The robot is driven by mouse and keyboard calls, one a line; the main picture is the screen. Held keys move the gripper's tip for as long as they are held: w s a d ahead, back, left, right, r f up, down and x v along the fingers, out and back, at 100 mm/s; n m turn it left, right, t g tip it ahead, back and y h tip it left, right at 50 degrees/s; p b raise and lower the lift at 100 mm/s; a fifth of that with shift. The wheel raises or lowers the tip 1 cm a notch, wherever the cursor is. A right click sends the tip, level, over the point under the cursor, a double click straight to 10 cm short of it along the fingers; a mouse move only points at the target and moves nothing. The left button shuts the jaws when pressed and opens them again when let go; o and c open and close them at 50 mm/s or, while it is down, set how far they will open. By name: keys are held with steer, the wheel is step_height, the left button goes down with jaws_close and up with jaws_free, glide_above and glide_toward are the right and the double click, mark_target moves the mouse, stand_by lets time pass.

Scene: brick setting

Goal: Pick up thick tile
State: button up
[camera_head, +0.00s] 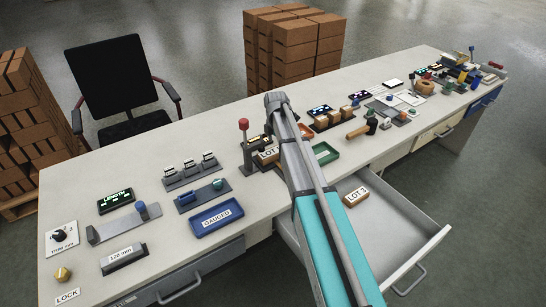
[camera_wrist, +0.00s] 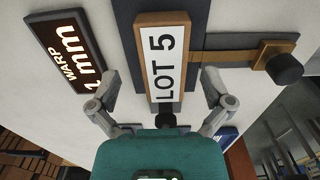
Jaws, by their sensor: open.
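A brown tile with a white label reading LOT 5 (camera_wrist: 163,62) lies on a dark grey plate in the wrist view. My gripper (camera_wrist: 159,80) is open, with one finger on each side of this tile and apart from it. In the head view my arm covers most of that spot; a label starting with LOT (camera_head: 267,154) shows just left of the arm. Another brown tile, labelled LOT 3 (camera_head: 356,196), lies in the open drawer (camera_head: 411,224). I cannot tell from the pictures which tile is the thick one.
A dark display reading WARP (camera_wrist: 66,50) stands left of the tile; a brown slider bar with a black knob (camera_wrist: 285,68) is at right. A red-topped gauge (camera_head: 244,128), a blue GAUGES tray (camera_head: 216,217) and a green tray (camera_head: 325,153) are nearby on the long bench.

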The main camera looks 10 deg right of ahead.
mark_target(276, 150)
steer(key=shift+f+b, duration=1.65)
steer(key=shift+f, duration=0.35)
steer(key=c, duration=1.2)
steer(key=shift+r, duration=0.25)
steer(key=shift+r+p, duration=0.4)
steer(key=shift+p, duration=0.25)
steer(key=s, duration=0.1)
steer(key=s+d, duration=0.1)
steer(key=s, duration=0.2)
steer(key=shift+d+r+p, duration=0.3)
steer(key=shift+d+r, duration=0.05)
step_height(276, 150, up, 13)
steer(key=p, duration=1.3)
steer(key=shift+w, duration=0.15)
